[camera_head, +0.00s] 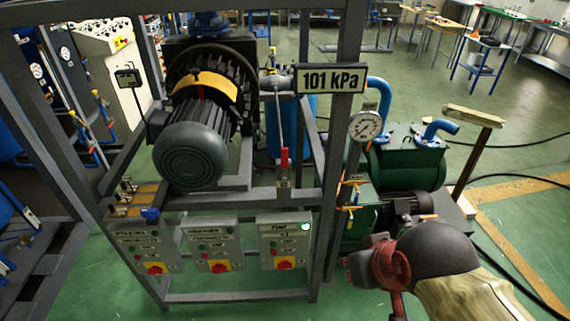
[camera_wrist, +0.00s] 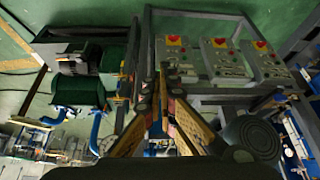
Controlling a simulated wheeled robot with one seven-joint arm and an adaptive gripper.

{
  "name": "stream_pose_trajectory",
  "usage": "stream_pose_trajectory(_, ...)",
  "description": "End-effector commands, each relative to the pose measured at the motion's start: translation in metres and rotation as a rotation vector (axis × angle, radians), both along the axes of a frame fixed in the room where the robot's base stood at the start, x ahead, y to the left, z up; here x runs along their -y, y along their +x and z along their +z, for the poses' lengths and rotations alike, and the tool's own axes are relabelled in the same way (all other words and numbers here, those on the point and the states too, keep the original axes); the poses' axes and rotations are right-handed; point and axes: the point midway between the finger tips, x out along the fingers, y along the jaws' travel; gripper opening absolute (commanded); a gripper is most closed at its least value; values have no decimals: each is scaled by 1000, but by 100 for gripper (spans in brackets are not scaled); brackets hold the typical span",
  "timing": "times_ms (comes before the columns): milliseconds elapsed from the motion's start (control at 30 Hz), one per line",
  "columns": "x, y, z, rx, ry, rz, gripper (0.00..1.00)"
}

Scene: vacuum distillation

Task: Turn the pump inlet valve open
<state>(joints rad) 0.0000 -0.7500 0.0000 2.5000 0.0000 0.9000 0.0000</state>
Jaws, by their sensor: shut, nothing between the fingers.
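A vertical lever with a red grip (camera_head: 284,158) hangs on the front of the grey frame, below a pipe. Small orange-handled valves (camera_head: 352,183) sit on piping right of the frame post, near the green pump unit (camera_head: 410,165). I cannot tell for sure which of these is the pump inlet valve. My gripper (camera_wrist: 164,75) is shut and empty, its fingers together in the wrist view. In the head view my gripper (camera_head: 352,268) is at the lower right, below the orange valves and apart from the red lever.
A round gauge (camera_head: 365,126) and a "101 kPa" sign (camera_head: 330,78) are on the frame's right post. Control boxes (camera_head: 285,241) with red-yellow knobs line the lower rail. A dark motor (camera_head: 190,155) stands inside the frame.

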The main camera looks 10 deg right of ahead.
Motion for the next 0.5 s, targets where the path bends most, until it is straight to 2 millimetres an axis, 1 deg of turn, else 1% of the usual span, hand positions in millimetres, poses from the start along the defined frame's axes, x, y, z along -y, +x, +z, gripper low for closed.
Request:
stream_pose_trajectory(300,0,0,0,0,0,0,0)
stream_pose_trajectory(433,-3,0,-2,0,0,11,7)
stream_pose_trajectory(500,-8,0,-7,-8,0,30,11)
